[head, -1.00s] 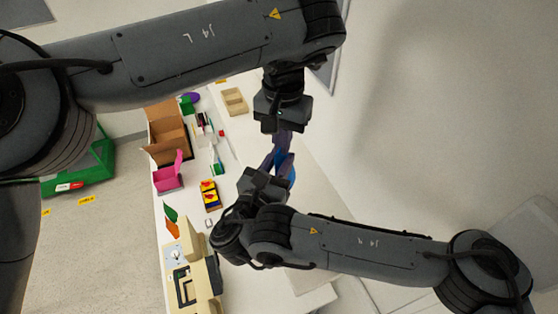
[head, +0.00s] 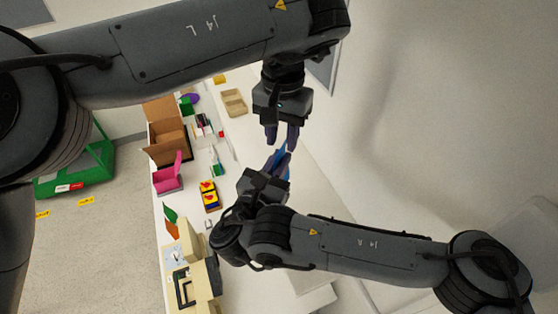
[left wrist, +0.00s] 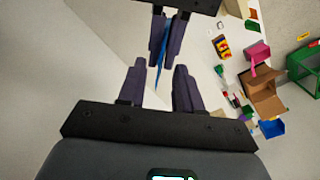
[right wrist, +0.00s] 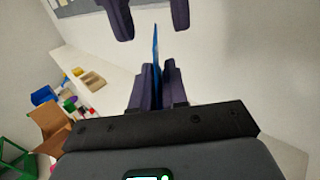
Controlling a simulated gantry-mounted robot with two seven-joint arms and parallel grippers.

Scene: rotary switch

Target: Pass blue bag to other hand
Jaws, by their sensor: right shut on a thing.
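The blue bag (head: 285,172) is seen nearly edge-on as a thin blue sheet between the fingers of my right gripper (head: 279,162). My right gripper is shut on it. In the right wrist view the bag (right wrist: 155,48) sticks out past the fingertips. My left gripper (head: 282,146) is open and empty, directly facing the right one with a small gap between them. In the left wrist view the bag (left wrist: 161,58) shows between the right gripper's fingers, beyond my open left fingertips (left wrist: 160,68). Much of the bag is hidden by the right fingers.
A long white table (head: 231,188) runs below the grippers. A green crate (head: 75,170) stands beyond the table.

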